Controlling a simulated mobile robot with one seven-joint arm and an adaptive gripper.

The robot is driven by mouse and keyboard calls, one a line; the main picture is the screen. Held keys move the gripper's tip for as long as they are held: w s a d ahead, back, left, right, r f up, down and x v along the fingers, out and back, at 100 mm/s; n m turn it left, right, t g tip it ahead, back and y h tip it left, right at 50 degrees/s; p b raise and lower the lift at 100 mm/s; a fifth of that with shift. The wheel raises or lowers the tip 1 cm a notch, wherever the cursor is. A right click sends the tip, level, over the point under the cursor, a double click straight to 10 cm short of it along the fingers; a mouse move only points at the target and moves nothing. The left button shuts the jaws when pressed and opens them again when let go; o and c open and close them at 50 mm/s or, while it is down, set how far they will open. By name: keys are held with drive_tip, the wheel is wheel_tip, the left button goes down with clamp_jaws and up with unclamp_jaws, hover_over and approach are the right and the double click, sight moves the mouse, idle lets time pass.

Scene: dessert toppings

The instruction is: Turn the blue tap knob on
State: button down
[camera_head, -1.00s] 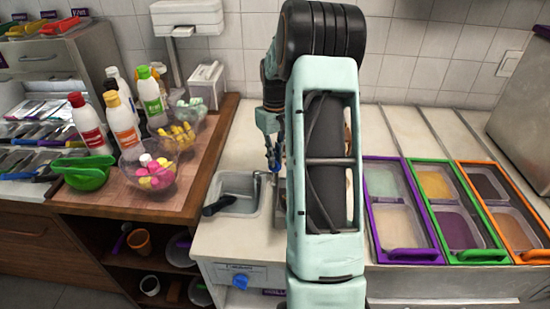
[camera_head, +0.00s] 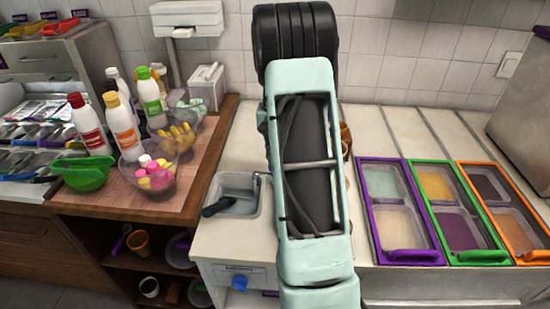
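A blue knob (camera_head: 239,282) sits on the white front panel below the sink (camera_head: 236,186), left of my arm's lower part. A small label shows above the knob. A tap shows only in part at the sink's right edge. A black-handled utensil (camera_head: 218,206) lies in the sink. My arm rises in front of the counter right of the sink. My gripper is hidden behind the arm, so I cannot see its fingers or anything at them.
At left, a wooden board (camera_head: 192,175) bears bottles, a bowl of pink and yellow pieces (camera_head: 153,178) and a green bowl (camera_head: 82,176). Framed topping trays (camera_head: 415,257) fill the right counter. Open shelves below hold cups. A brown object shows partly beside my arm.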

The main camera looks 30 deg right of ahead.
idle(0.5)
drive_tip(key=c, duration=2)
unclamp_jaws()
wheel_tip(320, 180, up, 12)
drive_tip(key=shift+r, duration=0.1)
